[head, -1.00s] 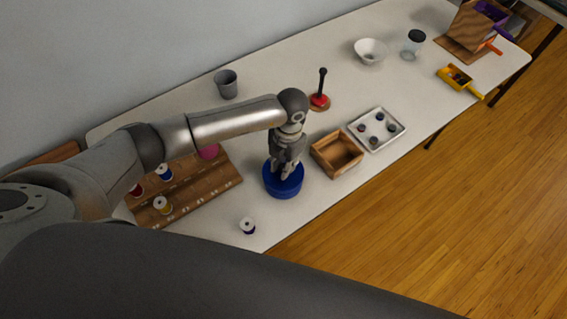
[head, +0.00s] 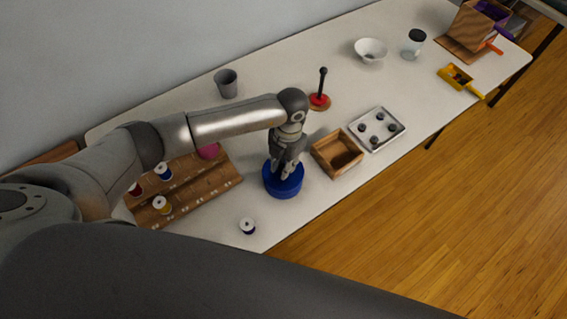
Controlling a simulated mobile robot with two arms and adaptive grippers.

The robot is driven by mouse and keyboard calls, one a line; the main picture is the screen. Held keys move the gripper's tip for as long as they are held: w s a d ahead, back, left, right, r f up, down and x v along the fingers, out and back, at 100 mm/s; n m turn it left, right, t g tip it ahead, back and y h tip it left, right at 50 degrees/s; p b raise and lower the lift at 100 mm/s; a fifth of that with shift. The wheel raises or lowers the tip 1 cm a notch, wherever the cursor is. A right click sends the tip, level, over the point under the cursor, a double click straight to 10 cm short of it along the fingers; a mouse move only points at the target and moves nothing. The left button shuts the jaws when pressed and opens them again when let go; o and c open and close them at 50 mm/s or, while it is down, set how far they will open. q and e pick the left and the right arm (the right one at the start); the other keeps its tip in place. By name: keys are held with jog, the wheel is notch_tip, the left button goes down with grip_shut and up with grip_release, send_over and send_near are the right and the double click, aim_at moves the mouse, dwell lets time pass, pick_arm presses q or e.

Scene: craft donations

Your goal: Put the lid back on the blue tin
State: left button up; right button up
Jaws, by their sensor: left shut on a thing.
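The round blue tin (head: 284,190) stands upright on the table, left of the small wooden box. Its blue lid (head: 272,177) appears to lie level on top of it; I cannot tell whether it is fully seated. My left gripper (head: 282,171) points down over the middle of the lid and is shut on it, probably at a knob that the fingers hide. My right gripper is not in view.
A wooden spool rack (head: 208,183) is to the left, a loose spool (head: 247,226) in front. A grey cup (head: 226,84) and a ring stacker (head: 320,101) stand behind.

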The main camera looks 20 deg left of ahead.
pick_arm(q)
jog(key=o, duration=0.9)
jog(key=o, duration=0.5)
jog(key=shift+r, duration=0.1)
jog(key=shift+r+p, duration=2.45)
jog(key=shift+r, duration=0.95)
